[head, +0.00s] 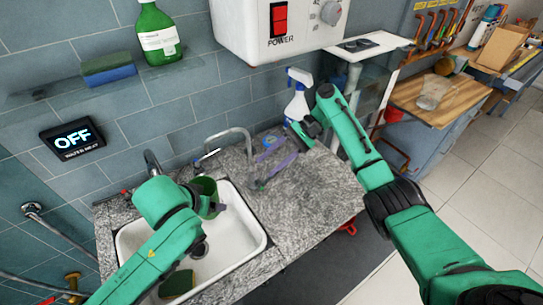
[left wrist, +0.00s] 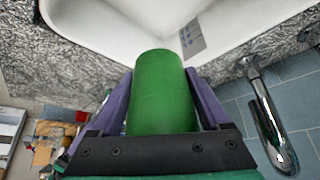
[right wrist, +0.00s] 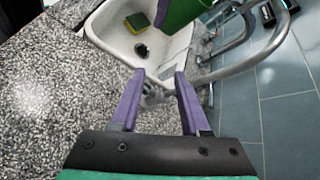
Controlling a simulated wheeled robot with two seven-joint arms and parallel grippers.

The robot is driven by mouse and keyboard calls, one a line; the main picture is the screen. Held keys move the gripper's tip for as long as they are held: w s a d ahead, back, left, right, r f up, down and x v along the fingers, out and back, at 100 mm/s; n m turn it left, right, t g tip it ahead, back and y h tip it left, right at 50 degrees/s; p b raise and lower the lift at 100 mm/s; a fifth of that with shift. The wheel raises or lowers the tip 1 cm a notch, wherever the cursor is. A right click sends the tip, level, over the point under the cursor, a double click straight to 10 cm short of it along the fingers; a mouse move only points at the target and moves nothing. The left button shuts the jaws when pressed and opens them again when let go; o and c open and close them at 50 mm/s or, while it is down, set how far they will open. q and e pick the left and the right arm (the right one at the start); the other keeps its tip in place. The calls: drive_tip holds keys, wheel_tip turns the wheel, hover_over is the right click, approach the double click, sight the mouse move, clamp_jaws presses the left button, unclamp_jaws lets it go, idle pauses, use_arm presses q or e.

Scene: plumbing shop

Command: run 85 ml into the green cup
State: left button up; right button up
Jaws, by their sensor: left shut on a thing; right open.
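The green cup (head: 206,188) is over the sink, below the end of the chrome faucet (head: 236,131) as seen in the head view. I cannot tell whether it is exactly under the outlet. My left gripper (head: 214,207) is shut on it; the left wrist view shows the cup (left wrist: 163,92) between the purple fingers. My right gripper (head: 264,168) is open on the counter side of the faucet. In the right wrist view its fingertips (right wrist: 158,75) are near a metal part at the faucet's base (right wrist: 154,94). A wall display marked water meter (head: 72,138) reads OFF.
The white sink (head: 253,232) holds a green-yellow sponge (head: 177,284) beside the drain. A spray bottle (head: 298,95) stands at the counter's back. A glass shelf above carries a green bottle (head: 158,35) and a sponge (head: 108,69). The granite counter (head: 318,195) at right is clear.

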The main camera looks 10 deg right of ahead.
wheel_tip(320, 180, up, 3)
drive_tip(key=shift+r, duration=0.2)
use_arm(q)
drive_tip(key=shift+w, duration=0.1)
drive_tip(key=shift+c, duration=0.6)
use_arm(e)
drive_tip(key=shift+w+f, duration=0.1)
use_arm(q)
drive_tip(key=w+d, duration=0.2)
drive_tip(key=w, duration=0.5)
drive_tip(key=shift+d, duration=0.3)
drive_tip(key=shift+s, duration=0.15)
idle(1.9)
